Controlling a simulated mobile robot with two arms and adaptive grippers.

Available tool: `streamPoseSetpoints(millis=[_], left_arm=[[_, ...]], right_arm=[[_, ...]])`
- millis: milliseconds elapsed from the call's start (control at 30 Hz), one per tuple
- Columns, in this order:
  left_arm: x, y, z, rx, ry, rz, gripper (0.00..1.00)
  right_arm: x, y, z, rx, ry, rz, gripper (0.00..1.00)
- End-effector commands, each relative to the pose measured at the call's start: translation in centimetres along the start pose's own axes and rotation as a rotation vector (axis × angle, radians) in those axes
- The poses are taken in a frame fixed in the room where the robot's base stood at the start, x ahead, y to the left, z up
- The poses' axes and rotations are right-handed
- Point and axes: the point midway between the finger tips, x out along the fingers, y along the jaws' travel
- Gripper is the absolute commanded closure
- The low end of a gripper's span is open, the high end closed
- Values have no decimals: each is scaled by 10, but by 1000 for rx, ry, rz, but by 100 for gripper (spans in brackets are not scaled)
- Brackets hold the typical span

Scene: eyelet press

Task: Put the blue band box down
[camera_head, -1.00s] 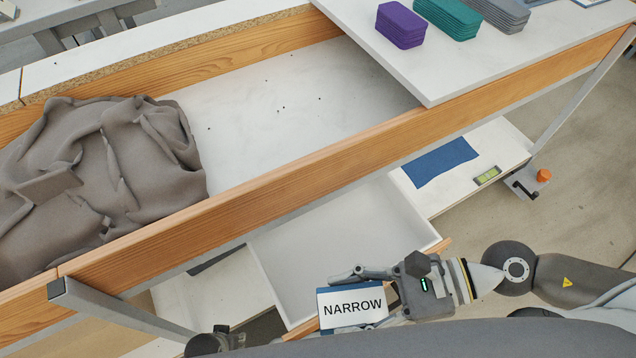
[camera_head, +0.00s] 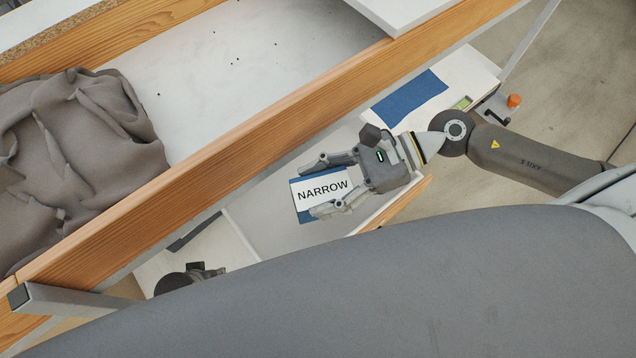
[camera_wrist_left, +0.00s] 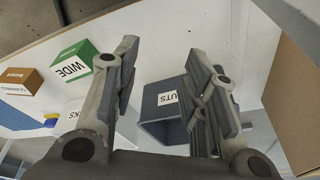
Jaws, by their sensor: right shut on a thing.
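The blue band box (camera_head: 301,208), with a white label reading NARROW, shows in the head view. My right gripper (camera_head: 314,188) is shut on it, one finger along each side. The box is over the pale open drawer (camera_head: 270,228) under the table; whether it touches the drawer floor I cannot tell. My left gripper (camera_wrist_left: 162,48) shows in the left wrist view with its fingers apart and nothing between them. Behind its fingers is a blue-grey open bin (camera_wrist_left: 160,122) with a label ending in UTS.
The table's wooden front rail (camera_head: 250,145) runs above the drawer. A grey cloth heap (camera_head: 65,160) lies left. A blue mat (camera_head: 410,97) lies on the lower shelf. The left wrist view shows a green WIDE box (camera_wrist_left: 78,66) and a brown BANDS box (camera_wrist_left: 22,84).

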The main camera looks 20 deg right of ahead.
Motion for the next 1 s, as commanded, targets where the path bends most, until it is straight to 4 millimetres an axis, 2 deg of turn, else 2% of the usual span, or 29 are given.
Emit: streamPoseSetpoints(millis=[33, 200, 500, 700, 1000], left_arm=[[-6, -1, -4, -1, 9, -1, 60], [-29, -2, -12, -3, 20, -3, 60], [-48, -3, -18, -5, 30, -5, 60], [-65, -4, -20, -6, 37, -6, 60], [-67, -4, -21, -6, 37, -7, 60]], right_arm=[[4, -9, -12, 3, -2, -3, 74], [12, -31, -38, 1, -2, -1, 74], [18, -49, -59, 1, -1, -1, 74], [28, -46, -83, 3, -1, 1, 74], [29, -46, -84, 0, 0, 1, 74]])
